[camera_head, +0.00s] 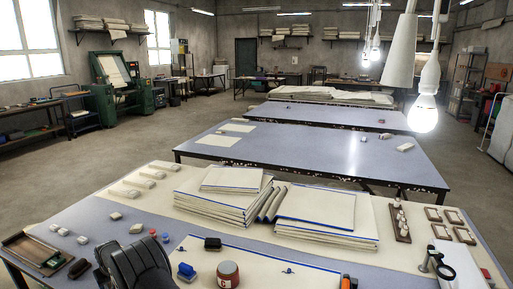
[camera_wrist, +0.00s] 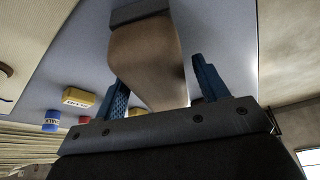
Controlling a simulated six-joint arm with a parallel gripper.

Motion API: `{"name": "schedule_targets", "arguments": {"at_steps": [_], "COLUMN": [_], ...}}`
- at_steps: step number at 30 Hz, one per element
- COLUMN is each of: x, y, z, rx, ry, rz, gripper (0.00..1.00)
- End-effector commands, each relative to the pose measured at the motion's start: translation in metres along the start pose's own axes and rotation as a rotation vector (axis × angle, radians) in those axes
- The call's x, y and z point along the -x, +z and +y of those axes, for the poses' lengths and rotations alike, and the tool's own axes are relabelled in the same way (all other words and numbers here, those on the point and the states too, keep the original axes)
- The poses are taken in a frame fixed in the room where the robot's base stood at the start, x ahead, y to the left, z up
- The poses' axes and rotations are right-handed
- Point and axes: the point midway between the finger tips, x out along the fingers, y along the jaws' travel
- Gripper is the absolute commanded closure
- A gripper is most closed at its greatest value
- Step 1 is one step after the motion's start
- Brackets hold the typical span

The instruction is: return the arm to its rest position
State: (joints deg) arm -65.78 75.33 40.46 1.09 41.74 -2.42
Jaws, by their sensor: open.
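My arm shows as a dark, rounded part (camera_head: 135,265) at the lower left of the head view, over the front table; its fingers cannot be made out there. In the wrist view my gripper (camera_wrist: 163,82) has its two blue fingers spread apart. A tan, tapering shape (camera_wrist: 147,58) with a dark grey end appears between or beyond the fingers; I cannot tell whether it touches them. A cream cloth with blue edging (camera_head: 255,262) lies at the front of the table, partly cut off by the picture's lower edge.
Stacks of folded cloth (camera_head: 225,195) stand mid-table, with another stack (camera_head: 330,215) to their right. A red-brown jar (camera_head: 228,274) and a blue item (camera_head: 186,271) are near the arm. A wooden tray (camera_head: 35,250) lies left. A bulb (camera_head: 423,112) hangs at right.

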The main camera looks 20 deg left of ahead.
Motion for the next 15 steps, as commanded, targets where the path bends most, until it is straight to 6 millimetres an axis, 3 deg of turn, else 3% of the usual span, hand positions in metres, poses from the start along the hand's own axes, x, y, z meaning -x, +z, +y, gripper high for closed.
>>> {"name": "schedule_targets", "arguments": {"at_steps": [3, 6, 15], "x": [-0.016, 0.0, 0.009], "y": [0.003, -0.005, -0.008], "z": [0.0, 0.0, 0.0], "rx": [0.0, 0.0, 0.0], "ry": [0.0, 0.0, 0.0], "rz": [-0.002, 0.002, 0.0], "gripper": [0.33, 0.33, 0.33]}}
